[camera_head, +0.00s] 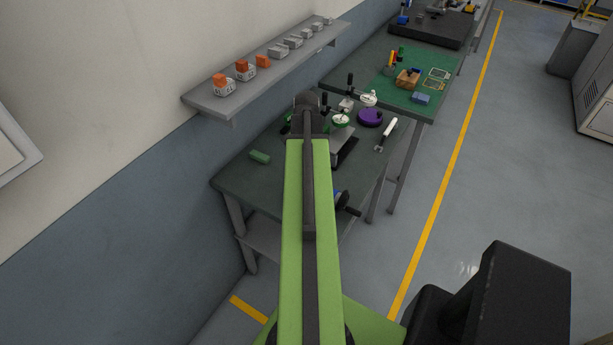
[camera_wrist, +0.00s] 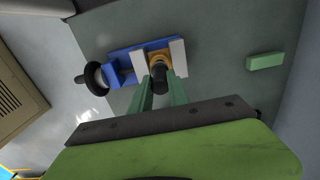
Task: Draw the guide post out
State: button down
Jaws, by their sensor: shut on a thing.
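The guide post (camera_wrist: 158,72) is a short dark cylinder in the wrist view. It stands at an orange-yellow block (camera_wrist: 156,56) held between the pale jaws of a blue vise (camera_wrist: 126,57). My gripper (camera_wrist: 161,84) has its two green fingers on either side of the post, shut on it. Whether the post's lower end is still inside the block is hidden. In the head view my arm covers the post and most of the vise; a bit of blue and the black vise handle (camera_head: 347,206) show at the bench's front edge.
A green block (camera_head: 259,157) lies on the bench (camera_head: 235,178), clear of the vise. A wall shelf (camera_head: 205,101) with several small bins hangs at the back left.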

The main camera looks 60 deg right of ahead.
jog(key=shift+r+p, duration=3.2)
jog(key=shift+r, duration=0.3)
jog(key=shift+f, duration=0.1)
